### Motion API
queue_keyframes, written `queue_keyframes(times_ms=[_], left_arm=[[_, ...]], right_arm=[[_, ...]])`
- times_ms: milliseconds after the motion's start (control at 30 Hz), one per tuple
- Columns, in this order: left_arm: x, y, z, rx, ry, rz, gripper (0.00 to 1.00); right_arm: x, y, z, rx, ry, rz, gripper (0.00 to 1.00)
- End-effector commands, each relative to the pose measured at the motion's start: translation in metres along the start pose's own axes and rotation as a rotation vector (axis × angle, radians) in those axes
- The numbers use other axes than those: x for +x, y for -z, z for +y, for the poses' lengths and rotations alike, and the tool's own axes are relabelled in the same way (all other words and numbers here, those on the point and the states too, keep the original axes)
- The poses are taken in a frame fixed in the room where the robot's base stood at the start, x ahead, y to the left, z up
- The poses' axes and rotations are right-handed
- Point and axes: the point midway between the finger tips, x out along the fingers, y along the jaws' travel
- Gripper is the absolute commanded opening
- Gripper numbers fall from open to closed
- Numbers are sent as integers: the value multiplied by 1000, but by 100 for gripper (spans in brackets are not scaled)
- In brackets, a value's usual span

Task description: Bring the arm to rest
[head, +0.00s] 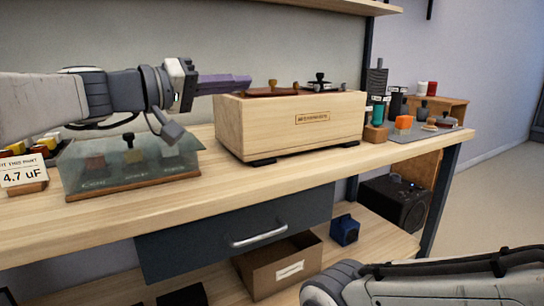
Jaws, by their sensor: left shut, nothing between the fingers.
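My left gripper (226,84) reaches in from the left above the bench, with its purple-grey fingers shut and nothing between them. Its fingertips are at the upper left edge of a light wooden box (262,130), close to its top; I cannot tell whether they touch it. The box has a small label on its front and several small parts on its reddish-brown top. My right arm (430,282) shows at the lower right, but its gripper is out of view.
A glass-topped case (128,172) and a "4.7 uF" card (22,173) stand on the bench (300,185) at left. A grey mat (425,134) with small parts lies at right. Below are a drawer (240,232), a cardboard box (278,268) and a black speaker (394,205). The bench's front strip is clear.

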Motion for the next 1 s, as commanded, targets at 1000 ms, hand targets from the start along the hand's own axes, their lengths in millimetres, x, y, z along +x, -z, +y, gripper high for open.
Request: queue_keyframes(times_ms=[1000], left_arm=[[-159,-391,-116,464,811,-1288,0]], right_arm=[[-72,4,-5,0,0,-1,100]])
